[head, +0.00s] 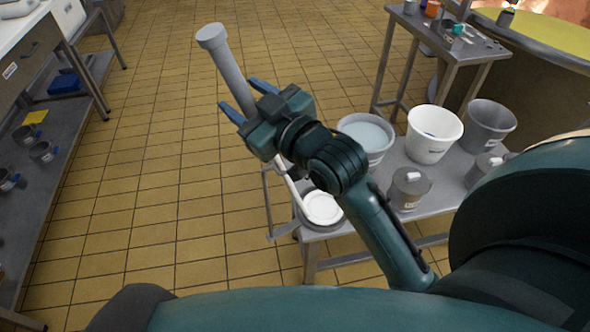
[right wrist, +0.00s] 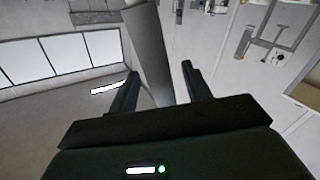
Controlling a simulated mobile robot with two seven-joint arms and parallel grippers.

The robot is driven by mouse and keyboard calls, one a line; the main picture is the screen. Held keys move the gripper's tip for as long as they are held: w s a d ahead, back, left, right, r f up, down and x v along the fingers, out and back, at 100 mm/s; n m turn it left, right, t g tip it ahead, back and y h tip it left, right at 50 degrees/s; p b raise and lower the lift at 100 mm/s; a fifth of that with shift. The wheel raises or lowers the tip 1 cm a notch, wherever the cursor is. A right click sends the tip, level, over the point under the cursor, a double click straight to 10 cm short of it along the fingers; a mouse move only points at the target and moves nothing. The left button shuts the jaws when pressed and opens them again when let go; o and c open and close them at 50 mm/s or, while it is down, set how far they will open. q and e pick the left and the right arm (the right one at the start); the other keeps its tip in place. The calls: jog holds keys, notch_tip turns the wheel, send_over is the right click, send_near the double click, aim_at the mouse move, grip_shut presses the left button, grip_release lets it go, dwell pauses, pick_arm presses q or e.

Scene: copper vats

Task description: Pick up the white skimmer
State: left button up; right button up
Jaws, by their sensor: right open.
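The skimmer's long grey handle (head: 229,72) rises past my right gripper, with a thick round knob at its top. A white lower shaft (head: 291,187) appears in line with it below the gripper, leading down towards a white disc (head: 323,208) in a round grey vessel. The stretch between is hidden by my gripper. My right gripper (head: 247,99) is open, with the handle between its two fingers. In the right wrist view the handle (right wrist: 150,50) also runs between the fingers (right wrist: 158,80). I cannot tell whether either finger touches it. My left gripper is not in view.
A metal table (head: 395,165) at right holds a white bucket (head: 434,134), a grey bucket (head: 487,125), a pail of pale liquid (head: 365,135) and grey pots (head: 408,187). A higher table (head: 452,47) stands behind. Shelving (head: 62,120) is at far left; tiled floor (head: 160,170) lies clear between.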

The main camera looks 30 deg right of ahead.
jog(key=shift+w+a, duration=0.1)
jog(key=shift+w, duration=0.2)
jog(key=shift+c, duration=0.3)
grip_shut()
